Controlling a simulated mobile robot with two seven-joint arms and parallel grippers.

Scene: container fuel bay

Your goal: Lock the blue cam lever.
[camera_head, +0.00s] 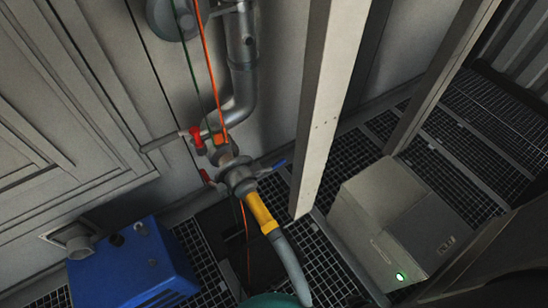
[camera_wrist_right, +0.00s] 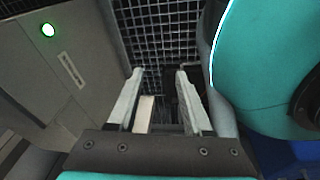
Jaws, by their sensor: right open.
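The blue cam lever (camera_head: 277,165) sticks out to the right from the grey coupling (camera_head: 240,181) in the head view, angled slightly upward away from the coupling body. A red lever (camera_head: 207,178) stands out on the coupling's left side. A yellow hose end (camera_head: 262,213) joins the coupling from below. My right gripper (camera_wrist_right: 160,76) shows only in the right wrist view, open above dark floor grating, with no cam lever between its fingers. A pale bar shows behind and between the fingers. My left gripper is in neither view.
A pale upright post (camera_head: 324,110) stands just right of the coupling. A grey box (camera_head: 385,215) with a green light sits on the grating at right. A blue unit (camera_head: 130,265) stands at lower left. A grey hose (camera_head: 290,266) runs down from the yellow end.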

